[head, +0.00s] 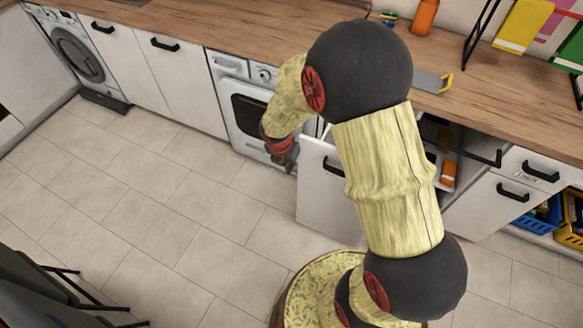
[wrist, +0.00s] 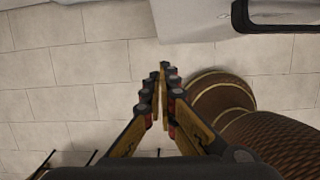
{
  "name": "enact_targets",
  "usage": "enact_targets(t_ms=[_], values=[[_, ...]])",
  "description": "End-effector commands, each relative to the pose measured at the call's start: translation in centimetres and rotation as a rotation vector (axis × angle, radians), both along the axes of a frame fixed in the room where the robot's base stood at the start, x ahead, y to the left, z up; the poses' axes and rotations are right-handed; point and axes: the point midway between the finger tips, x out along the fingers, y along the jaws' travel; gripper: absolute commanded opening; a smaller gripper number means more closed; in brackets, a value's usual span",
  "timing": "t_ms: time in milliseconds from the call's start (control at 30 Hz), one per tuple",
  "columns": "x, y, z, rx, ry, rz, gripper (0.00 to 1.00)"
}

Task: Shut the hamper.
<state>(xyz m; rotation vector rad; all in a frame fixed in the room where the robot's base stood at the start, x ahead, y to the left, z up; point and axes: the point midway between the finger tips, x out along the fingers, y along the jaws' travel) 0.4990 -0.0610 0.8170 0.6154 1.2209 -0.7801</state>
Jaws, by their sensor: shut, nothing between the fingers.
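The hamper is most likely the white pull-out unit (head: 316,205) under the worktop, standing out from the cabinet line. Its front has a black handle (head: 333,166). My arm hides much of it, so how far it stands open is unclear. In the wrist view a white front (wrist: 185,18) with a black handle (wrist: 285,26) shows at the top. My gripper (head: 285,160) is left of the hamper front, before the oven, apart from the handle. In the wrist view my gripper (wrist: 164,72) is shut and empty above the floor tiles.
A white oven (head: 255,112) stands behind my gripper, and a washing machine (head: 75,50) is far left. An open compartment with orange items (head: 448,172) shows right of my arm. Dark chairs (head: 60,290) stand lower left. The tiled floor (head: 150,200) between is clear.

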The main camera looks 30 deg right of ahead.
Motion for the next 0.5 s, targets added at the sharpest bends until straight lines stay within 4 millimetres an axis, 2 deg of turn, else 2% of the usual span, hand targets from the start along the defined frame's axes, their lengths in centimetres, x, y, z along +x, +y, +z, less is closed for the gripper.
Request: enact_targets(t_ms=[167,500], values=[[0.1,-0.2,-1.2,-0.004,0.007,0.022,0.00],[1.0,-1.4,-7.5,-0.003,0.007,0.019,0.00]])
